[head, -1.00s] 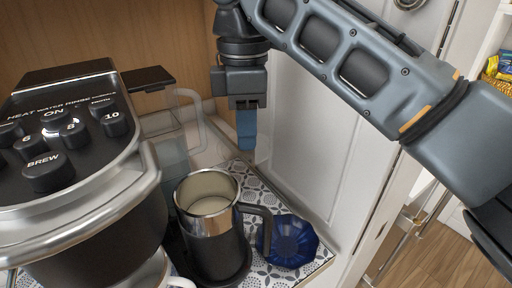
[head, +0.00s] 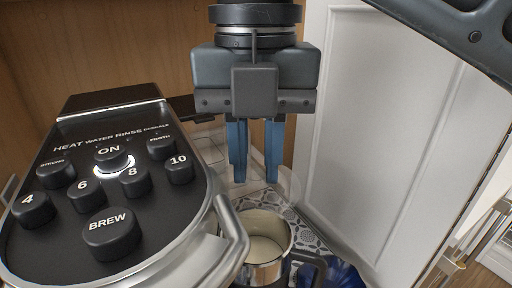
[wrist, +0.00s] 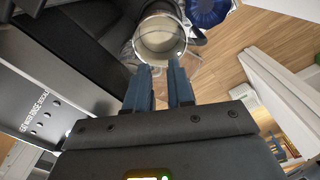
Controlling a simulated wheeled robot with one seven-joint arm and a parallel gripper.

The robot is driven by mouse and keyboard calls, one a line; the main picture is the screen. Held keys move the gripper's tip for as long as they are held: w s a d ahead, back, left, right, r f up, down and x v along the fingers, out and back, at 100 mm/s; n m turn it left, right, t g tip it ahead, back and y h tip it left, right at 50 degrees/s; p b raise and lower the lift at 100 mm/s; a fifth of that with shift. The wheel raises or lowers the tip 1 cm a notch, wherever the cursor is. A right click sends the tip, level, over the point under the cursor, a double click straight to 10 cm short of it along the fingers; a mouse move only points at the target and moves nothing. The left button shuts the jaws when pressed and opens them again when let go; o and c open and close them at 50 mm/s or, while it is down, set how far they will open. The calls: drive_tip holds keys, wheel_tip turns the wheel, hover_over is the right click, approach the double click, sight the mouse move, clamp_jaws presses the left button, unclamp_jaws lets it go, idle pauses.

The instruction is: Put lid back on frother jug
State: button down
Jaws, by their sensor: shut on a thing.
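The frother jug (head: 264,240) is a steel-rimmed, open-topped jug with pale liquid inside. It stands below my gripper (head: 254,180) in the head view. In the wrist view the jug's open mouth (wrist: 158,36) lies just beyond the fingertips of my gripper (wrist: 160,70). The fingers are a little apart and hold a clear, see-through lid (head: 289,184), whose faint curved edge shows by the fingertips. Most of the lid is hard to make out. It appears above the jug, and I cannot tell the exact gap.
The coffee machine (head: 105,200) fills the left, its curved metal handle close to the jug. A dark blue scalloped dish (head: 342,274) sits right of the jug on the patterned mat (head: 305,237). A white cabinet panel (head: 390,130) bounds the right side.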

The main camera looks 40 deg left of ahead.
drive_tip(key=shift+f+b, duration=2.2)
drive_tip(key=shift+f, duration=1)
drive_tip(key=shift+p, duration=0.5)
drive_tip(key=shift+f+p, duration=0.15)
drive_tip(key=shift+p, duration=0.4)
idle(0.6)
drive_tip(key=c, duration=0.9)
unclamp_jaws()
drive_tip(key=shift+o, duration=0.5)
